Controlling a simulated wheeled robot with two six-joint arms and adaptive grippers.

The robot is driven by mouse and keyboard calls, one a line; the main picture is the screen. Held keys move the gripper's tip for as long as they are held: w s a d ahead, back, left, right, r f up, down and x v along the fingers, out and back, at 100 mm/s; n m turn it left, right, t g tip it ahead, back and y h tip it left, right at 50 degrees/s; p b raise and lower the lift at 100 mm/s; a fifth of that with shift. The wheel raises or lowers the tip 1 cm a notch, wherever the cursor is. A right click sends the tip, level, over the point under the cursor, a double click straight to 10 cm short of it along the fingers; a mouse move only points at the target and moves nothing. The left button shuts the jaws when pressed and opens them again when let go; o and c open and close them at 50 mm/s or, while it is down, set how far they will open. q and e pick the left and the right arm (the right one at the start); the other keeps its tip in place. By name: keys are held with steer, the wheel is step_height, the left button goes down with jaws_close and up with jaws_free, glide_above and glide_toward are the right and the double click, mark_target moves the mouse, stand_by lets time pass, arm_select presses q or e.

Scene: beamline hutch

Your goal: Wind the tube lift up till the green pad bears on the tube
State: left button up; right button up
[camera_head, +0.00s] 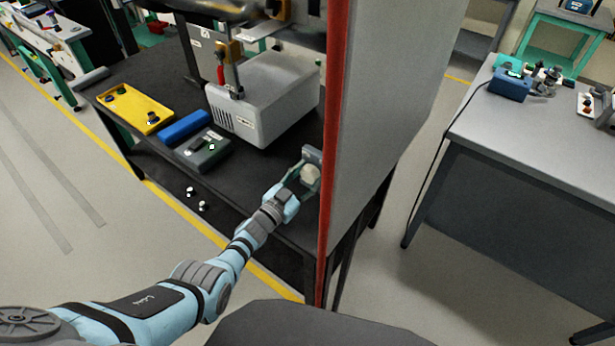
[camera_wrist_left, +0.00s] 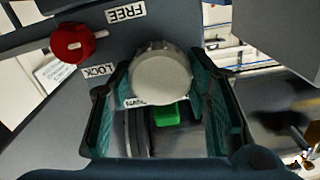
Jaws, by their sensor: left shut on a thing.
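My left gripper (camera_head: 301,181) reaches to the tube lift's grey body (camera_head: 312,154), beside the red-edged panel. It is shut on a pale round knob (camera_head: 310,175). In the left wrist view the knob (camera_wrist_left: 161,75) sits between the teal finger pads of the gripper (camera_wrist_left: 163,110). A small green block (camera_wrist_left: 167,114), which looks like the green pad, shows just beyond the knob. I cannot tell whether it touches the tube. My right gripper is not in view.
A tall panel (camera_head: 385,110) with a red edge stands close right of my left gripper. On the dark bench are a light grey box (camera_head: 262,95), a yellow tray (camera_head: 128,113), a blue block (camera_head: 184,127) and a dark green-grey case (camera_head: 207,153). A grey table (camera_head: 540,145) stands right.

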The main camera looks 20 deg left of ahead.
arm_select(q)
steer(key=shift+n, duration=0.4)
stand_by(0.6)
stand_by(0.5)
steer(key=o, duration=1.1)
steer(key=shift+o, duration=0.2)
steer(key=shift+s+a, duration=0.1)
steer(key=shift+s, duration=0.05)
steer(key=shift+s+a+f, duration=0.1)
steer(key=shift+s, duration=0.15)
steer(key=v, duration=1.1)
steer(key=shift+s, duration=0.2)
steer(key=shift+f, duration=0.1)
